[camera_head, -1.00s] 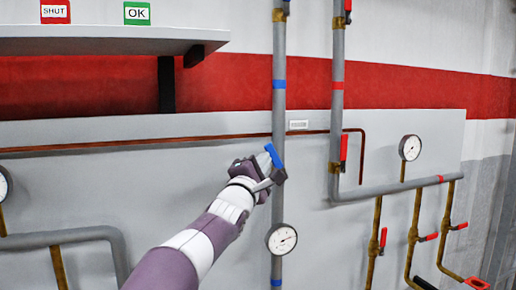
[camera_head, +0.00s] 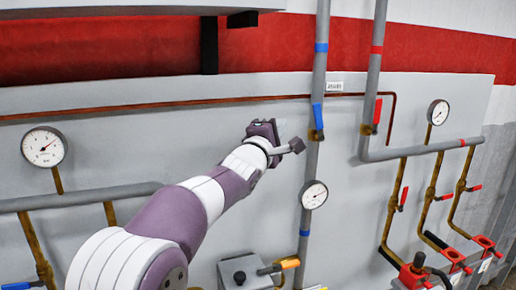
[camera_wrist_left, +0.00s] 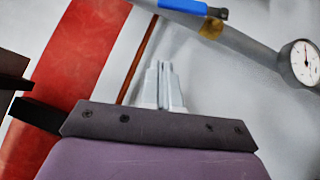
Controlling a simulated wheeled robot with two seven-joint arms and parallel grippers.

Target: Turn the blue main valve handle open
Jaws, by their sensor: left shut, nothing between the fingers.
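The blue main valve handle (camera_head: 317,116) sits on a vertical grey pipe (camera_head: 313,165) in the head view. It points up, roughly in line with the pipe, above a brass fitting. In the left wrist view the blue handle (camera_wrist_left: 192,8) shows at the top, beyond the fingertips and partly cut off by the frame. My left gripper (camera_head: 282,127) is just left of the handle, apart from it. In the left wrist view its pale fingers (camera_wrist_left: 163,72) are together with nothing between them. My right gripper is not in view.
A gauge (camera_head: 314,194) is on the same pipe below the handle. A red-handled valve (camera_head: 377,111) is on the pipe to the right. A shelf (camera_head: 130,8) overhangs at the top left. A grey box with an orange-tipped lever (camera_head: 245,271) stands below.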

